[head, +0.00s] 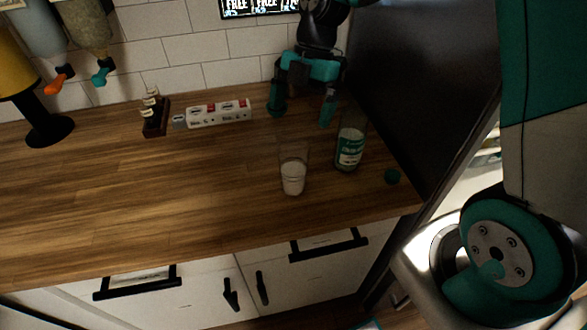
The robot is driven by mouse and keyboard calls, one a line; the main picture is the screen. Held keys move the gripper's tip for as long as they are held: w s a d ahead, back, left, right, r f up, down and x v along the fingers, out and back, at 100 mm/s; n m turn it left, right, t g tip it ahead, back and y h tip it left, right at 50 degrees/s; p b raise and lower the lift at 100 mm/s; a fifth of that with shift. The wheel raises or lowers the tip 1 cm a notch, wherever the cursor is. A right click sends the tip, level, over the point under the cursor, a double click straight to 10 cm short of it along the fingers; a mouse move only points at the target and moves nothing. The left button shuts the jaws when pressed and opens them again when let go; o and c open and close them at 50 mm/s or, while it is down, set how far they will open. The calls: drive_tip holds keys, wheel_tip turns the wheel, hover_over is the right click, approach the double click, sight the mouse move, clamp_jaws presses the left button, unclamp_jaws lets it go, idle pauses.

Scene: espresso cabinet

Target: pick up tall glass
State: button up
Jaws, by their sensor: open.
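The tall glass (292,178) stands upright on the wooden counter, near the front right part. It is clear, and its lower part looks whitish. My gripper (302,119) is at the back right of the counter, behind the glass, with its two teal fingers spread wide and pointing down. Nothing shows between the fingers. The glass and the gripper look apart in the head view; the exact height of the fingertips over the counter is hard to tell.
A bottle with a green label (349,148) stands just right of the glass. A white power strip (219,113) and a small dark rack (155,115) are at the back. The counter's left middle (110,190) is clear.

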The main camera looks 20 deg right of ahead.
sight(294, 149)
drive_tip(key=shift+d+p+x, duration=0.15)
drive_tip(key=shift+p+x, duration=0.6)
drive_tip(key=shift+x, duration=1.55)
drive_tip(key=shift+d+p+x, duration=0.15)
drive_tip(key=shift+p+x, duration=0.6)
drive_tip(key=shift+x, duration=1.6)
drive_tip(key=shift+w+f, duration=0.1)
drive_tip(key=shift+c, duration=0.5)
drive_tip(key=c, duration=1.3)
